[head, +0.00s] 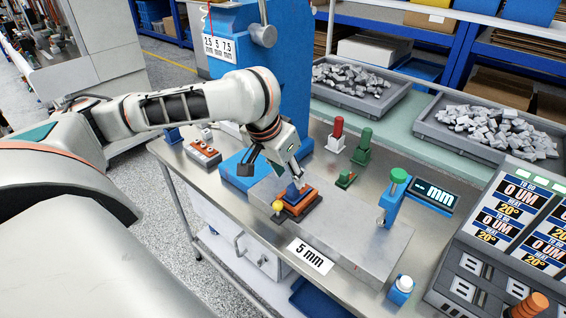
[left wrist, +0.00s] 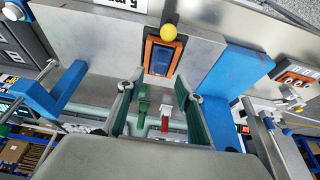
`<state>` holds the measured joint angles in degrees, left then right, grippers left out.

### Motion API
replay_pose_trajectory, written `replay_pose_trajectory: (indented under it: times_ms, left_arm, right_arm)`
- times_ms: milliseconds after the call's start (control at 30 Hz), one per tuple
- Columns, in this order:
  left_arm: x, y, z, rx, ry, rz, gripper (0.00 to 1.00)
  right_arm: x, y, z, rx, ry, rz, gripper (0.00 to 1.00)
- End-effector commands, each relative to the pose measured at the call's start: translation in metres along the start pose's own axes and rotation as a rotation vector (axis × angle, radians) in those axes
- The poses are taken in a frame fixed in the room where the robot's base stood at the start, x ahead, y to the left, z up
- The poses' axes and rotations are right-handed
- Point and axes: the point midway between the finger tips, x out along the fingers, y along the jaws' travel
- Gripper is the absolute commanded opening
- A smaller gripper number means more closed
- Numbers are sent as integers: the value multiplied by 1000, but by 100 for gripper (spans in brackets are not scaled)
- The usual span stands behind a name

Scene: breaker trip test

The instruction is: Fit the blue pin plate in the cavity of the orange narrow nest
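The orange narrow nest (head: 300,208) sits on a dark base on the grey plate, with a yellow ball knob (head: 277,206) at its side. The blue pin plate (head: 292,191) is at the nest. In the left wrist view the blue plate (left wrist: 159,58) lies within the orange frame (left wrist: 177,53), below the yellow knob (left wrist: 168,32); whether it is fully seated I cannot tell. My left gripper (head: 291,178) is just above the nest. In the left wrist view its green-padded fingers (left wrist: 154,95) are apart with nothing between them. My right gripper is not in view.
Red-handled (head: 338,130) and green-handled (head: 362,147) gauges and a small green block (head: 346,179) stand behind the nest. A blue gauge with a display (head: 395,196) stands right. Two grey trays (head: 425,126) of metal parts are at the back. The plate's front right is clear.

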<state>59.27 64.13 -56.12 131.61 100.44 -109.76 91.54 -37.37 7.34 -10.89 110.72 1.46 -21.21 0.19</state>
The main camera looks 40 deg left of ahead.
Motion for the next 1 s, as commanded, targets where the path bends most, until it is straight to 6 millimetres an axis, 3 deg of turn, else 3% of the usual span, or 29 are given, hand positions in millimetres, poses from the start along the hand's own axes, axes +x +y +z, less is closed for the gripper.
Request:
replay_pose_trajectory:
  times_ms: [100, 333, 1000]
  left_arm:
    - [-24, -1, -1, 1, 4, -2, 36]
    - [-48, 0, 0, 0, 2, -1, 36]
    - [-53, 0, 0, -1, -1, 0, 36]
  right_arm:
    - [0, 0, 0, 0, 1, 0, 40]
    - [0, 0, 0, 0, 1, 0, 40]
    - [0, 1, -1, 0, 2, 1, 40]
